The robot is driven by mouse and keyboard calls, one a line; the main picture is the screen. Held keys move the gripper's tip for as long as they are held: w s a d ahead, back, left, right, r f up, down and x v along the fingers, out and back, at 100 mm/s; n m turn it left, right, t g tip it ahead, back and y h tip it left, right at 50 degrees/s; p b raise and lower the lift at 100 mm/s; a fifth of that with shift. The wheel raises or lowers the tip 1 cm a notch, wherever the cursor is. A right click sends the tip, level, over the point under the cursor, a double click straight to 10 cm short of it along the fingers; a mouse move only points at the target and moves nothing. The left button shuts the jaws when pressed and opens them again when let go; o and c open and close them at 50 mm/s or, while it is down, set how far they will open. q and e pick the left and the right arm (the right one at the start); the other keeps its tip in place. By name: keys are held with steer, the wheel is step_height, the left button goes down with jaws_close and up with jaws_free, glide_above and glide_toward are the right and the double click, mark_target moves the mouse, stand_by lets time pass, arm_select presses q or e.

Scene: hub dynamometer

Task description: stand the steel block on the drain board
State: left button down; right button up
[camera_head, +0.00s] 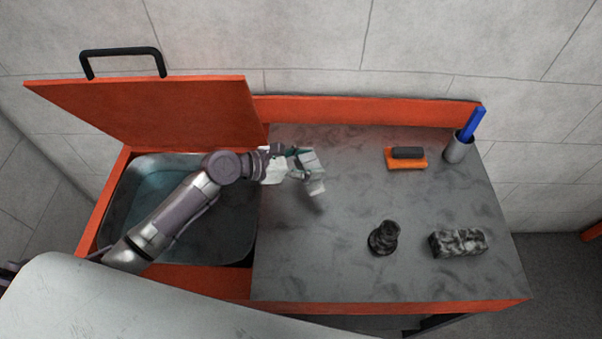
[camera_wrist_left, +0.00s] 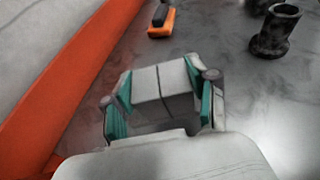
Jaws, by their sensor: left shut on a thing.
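The steel block (camera_head: 316,187) is pale grey and box-shaped. My left gripper (camera_head: 307,172) is shut on it, over the left part of the grey mottled drain board (camera_head: 310,250). In the left wrist view, the block (camera_wrist_left: 160,84) sits between the teal pads of the left gripper (camera_wrist_left: 163,100). A shadow lies on the board below the block, and the block looks a little above the surface. Its underside is hidden. My right gripper is in neither view.
An open sink (camera_head: 235,225) with a raised orange lid (camera_head: 170,110) is at the left. On the board are an orange tool with a dark grip (camera_head: 406,160), a grey cup (camera_head: 458,148) holding a blue item, a black stepped part (camera_head: 384,238) and a mottled block (camera_head: 458,243). The board's front middle is clear.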

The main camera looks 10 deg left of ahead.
arm_select(q)
steer(key=shift+w+a+f, duration=0.15)
steer(key=shift+a+f, duration=0.25)
steer(key=shift+a, duration=0.4)
steer(key=shift+a+f, duration=0.1)
steer(key=shift+f, duration=0.1)
step_height(320, 180, down, 3)
steer(key=shift+f, duration=0.35)
steer(key=shift+f, duration=0.1)
steer(key=shift+c, duration=1.6)
jaws_free()
